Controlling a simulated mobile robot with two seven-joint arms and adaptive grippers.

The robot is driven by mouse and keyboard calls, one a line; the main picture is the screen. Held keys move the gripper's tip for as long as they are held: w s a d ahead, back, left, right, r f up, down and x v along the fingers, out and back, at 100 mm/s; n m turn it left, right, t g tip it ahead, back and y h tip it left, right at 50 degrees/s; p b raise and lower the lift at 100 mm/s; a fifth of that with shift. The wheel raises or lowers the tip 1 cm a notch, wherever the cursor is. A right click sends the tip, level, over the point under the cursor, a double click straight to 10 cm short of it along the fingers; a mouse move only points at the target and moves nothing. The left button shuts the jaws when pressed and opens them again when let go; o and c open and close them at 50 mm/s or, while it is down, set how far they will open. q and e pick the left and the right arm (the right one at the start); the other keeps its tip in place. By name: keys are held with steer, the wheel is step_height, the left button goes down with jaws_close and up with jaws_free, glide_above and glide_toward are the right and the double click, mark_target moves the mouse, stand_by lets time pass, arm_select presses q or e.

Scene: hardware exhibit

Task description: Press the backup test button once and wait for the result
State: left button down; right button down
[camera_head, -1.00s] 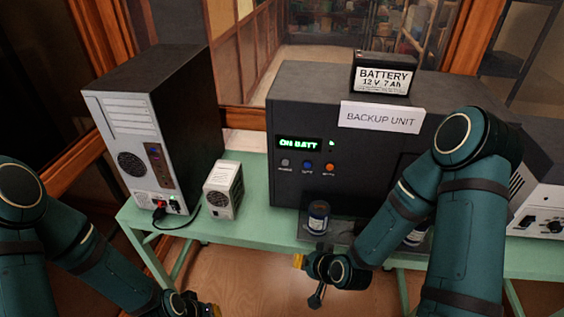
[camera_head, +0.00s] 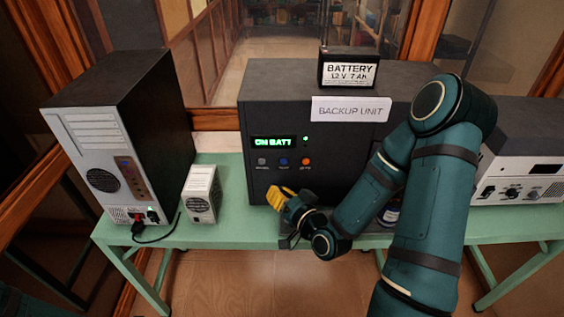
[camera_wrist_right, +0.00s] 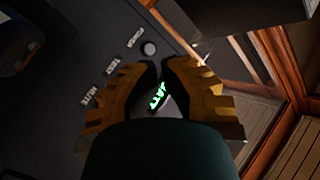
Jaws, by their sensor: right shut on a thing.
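The dark backup unit (camera_head: 345,120) stands on the green table. Its green display (camera_head: 273,142) reads ON BATT, also partly seen in the right wrist view (camera_wrist_right: 159,95). Below it is a row of grey (camera_head: 262,161), blue (camera_head: 284,161) and orange (camera_head: 306,161) buttons; the blue one appears labelled TEST. In the right wrist view the TEST label (camera_wrist_right: 112,66) shows, but its button is hidden by a finger. My right gripper (camera_head: 276,194), yellow-tipped, is just below and in front of the buttons. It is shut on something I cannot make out. My left gripper is out of view.
A battery (camera_head: 348,70) sits on the unit. A computer tower (camera_head: 120,130) and small white box (camera_head: 201,194) stand left. A white-fronted device (camera_head: 528,160) stands right. A dark jar (camera_head: 390,214) is partly hidden behind my right arm.

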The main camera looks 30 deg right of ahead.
glide_toward(271, 161)
steer(key=w+a, duration=0.2)
steer(key=w, duration=0.1)
steer(key=shift+w+d+f+b, duration=0.1)
steer(key=shift+w+d+b, duration=0.1)
steer(key=shift+w, duration=0.2)
steer(key=shift+w+d+f+b, duration=0.1)
steer(key=shift+w+d+b, duration=0.05)
steer(key=shift+w, duration=0.25)
steer(key=shift+w, duration=0.15)
stand_by(0.9)
steer(key=shift+w+d+b, duration=0.2)
steer(key=shift+b, duration=0.1)
steer(key=shift+w+d, duration=0.25)
steer(key=shift+w, duration=0.1)
stand_by(0.9)
steer(key=shift+s+a+b, duration=0.4)
steer(key=shift+s+a, duration=0.05)
steer(key=shift+s, duration=0.25)
